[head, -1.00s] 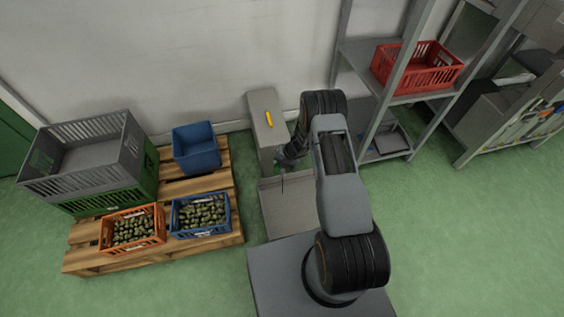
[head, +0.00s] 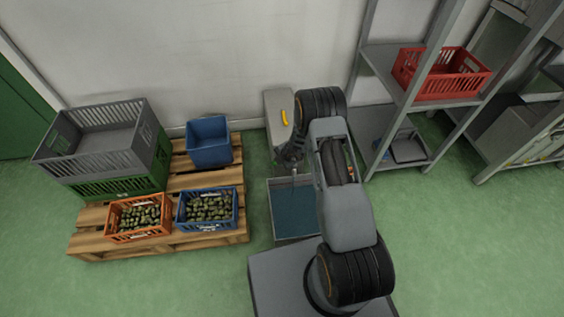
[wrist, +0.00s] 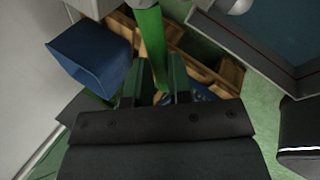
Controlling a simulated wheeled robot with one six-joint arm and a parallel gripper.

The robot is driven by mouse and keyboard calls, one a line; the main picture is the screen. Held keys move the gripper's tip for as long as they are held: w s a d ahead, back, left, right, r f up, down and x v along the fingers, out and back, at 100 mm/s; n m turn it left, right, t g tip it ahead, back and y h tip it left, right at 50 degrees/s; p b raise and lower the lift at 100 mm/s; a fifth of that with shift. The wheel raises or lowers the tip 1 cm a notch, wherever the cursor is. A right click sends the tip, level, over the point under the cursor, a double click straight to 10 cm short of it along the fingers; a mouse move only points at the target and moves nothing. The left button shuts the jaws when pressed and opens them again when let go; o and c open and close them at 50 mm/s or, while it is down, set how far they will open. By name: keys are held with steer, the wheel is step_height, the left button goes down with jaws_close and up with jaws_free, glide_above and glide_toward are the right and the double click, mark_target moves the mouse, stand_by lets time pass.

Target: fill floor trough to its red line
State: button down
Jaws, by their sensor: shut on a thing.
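The floor trough (head: 293,209) is a grey open box on the floor, holding blue water. In the wrist view the trough (wrist: 240,47) shows at the upper right, with a thin red line along its inner wall. The water surface appears below that line, but the gap is hard to judge. My gripper (wrist: 157,82) is shut on a green bar-like handle (wrist: 151,45) that runs up out of the wrist view. In the head view my arm hides most of the gripper, beside a grey box (head: 276,102) with a yellow piece (head: 284,117) on it.
A wooden pallet (head: 180,240) at left carries a blue bin (head: 208,142), an orange crate (head: 111,218) and a blue crate (head: 181,218) of olives, and stacked grey and green crates. A metal shelf (head: 383,113) with a red crate (head: 440,88) stands right. Green floor is open in front.

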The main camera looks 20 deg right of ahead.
stand_by(0.3)
steer(key=c, duration=1.4)
jaws_free()
steer(key=shift+d+f, duration=0.1)
steer(key=o, duration=0.4)
steer(key=shift+c, duration=0.2)
steer(key=p+v, duration=0.4)
steer(key=v, duration=1)
steer(key=shift+p, duration=0.35)
